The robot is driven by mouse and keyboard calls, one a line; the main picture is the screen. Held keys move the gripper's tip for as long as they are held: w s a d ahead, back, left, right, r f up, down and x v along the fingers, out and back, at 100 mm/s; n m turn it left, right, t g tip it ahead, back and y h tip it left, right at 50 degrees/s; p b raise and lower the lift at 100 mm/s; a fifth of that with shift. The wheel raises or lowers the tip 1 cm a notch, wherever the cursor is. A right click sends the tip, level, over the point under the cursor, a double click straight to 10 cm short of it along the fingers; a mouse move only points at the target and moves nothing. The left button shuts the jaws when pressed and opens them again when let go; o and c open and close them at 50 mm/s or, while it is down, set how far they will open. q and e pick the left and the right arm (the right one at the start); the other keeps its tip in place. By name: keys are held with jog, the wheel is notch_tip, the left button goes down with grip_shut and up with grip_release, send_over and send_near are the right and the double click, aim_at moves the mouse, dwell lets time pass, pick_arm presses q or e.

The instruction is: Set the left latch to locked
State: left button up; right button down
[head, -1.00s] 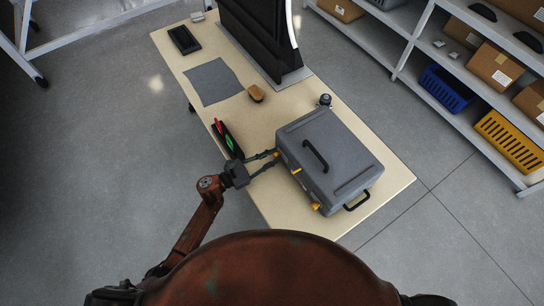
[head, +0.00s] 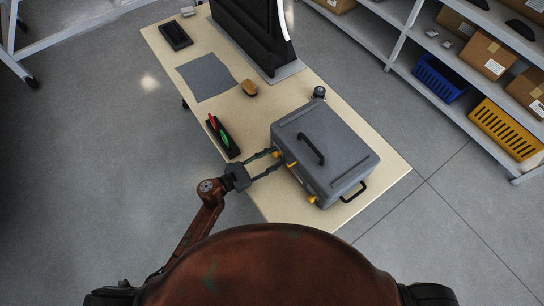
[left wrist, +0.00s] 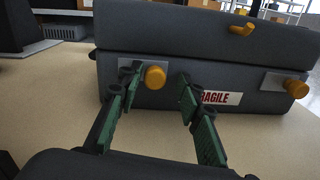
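A grey hard case (head: 335,150) with a black top handle lies on the table. Its side facing my left gripper has two orange latch knobs. The left latch (left wrist: 155,77) is a round knob on a metal plate. The right latch (left wrist: 295,88) sits on a similar plate further along, and also shows in the head view (head: 311,199). My left gripper (left wrist: 158,80) is open, its green-padded fingers on either side of the left latch, close to the case. I cannot tell whether they touch the knob. My right gripper is not in view.
An orange hasp (left wrist: 243,29) sits on the lid between the latches. The table (head: 275,203) also holds a black tray with red and green items (head: 222,137), a brown block (head: 249,88) and a grey mat (head: 207,77). Shelves with boxes stand right.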

pick_arm(q)
jog(key=shift+a, duration=0.25)
jog(key=v, duration=1.1)
jog(key=shift+s, duration=0.1)
jog(key=shift+s+a, duration=0.15)
jog(key=shift+a, duration=0.05)
